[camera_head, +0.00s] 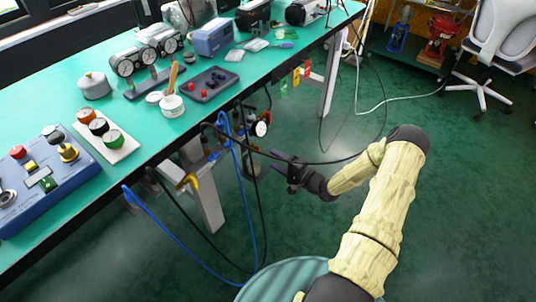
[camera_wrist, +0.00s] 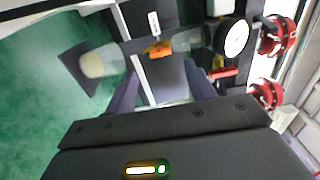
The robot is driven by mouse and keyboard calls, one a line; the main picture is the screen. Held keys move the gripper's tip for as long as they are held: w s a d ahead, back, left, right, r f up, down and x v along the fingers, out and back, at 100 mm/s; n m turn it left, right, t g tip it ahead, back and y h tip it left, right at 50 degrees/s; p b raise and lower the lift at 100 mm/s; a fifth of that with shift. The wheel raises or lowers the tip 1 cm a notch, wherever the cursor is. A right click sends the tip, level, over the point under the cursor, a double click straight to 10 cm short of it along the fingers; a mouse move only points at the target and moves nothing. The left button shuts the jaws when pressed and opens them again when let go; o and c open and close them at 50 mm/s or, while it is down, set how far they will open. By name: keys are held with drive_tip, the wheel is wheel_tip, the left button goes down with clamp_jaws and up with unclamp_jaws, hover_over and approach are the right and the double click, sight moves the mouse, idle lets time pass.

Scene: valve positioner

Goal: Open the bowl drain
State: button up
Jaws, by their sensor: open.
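My gripper (camera_head: 279,163) is open and empty, out in front of the bench and level with the fittings below its edge. In the wrist view its two dark fingers (camera_wrist: 163,88) are spread apart, pointing at the fittings. Beyond them lies a pale, partly see-through cylindrical body (camera_wrist: 122,54), which looks like the bowl; I cannot clearly make out its drain. A small orange part (camera_wrist: 160,49) sits beside it, ahead of the fingers and apart from them. A round white gauge (camera_wrist: 236,38) is to its right; it also shows in the head view (camera_head: 262,126).
Red handwheels (camera_wrist: 277,35) and a red lever (camera_wrist: 223,73) are right of the fingers. Black and blue hoses (camera_head: 238,165) hang near the fittings; one black hose passes close to my gripper. The green bench (camera_head: 140,100) carries gauges and a blue control box (camera_head: 45,172). Open floor lies right.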

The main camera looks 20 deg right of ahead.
drive_tip(key=p+v, duration=0.1)
drive_tip(key=v, duration=1)
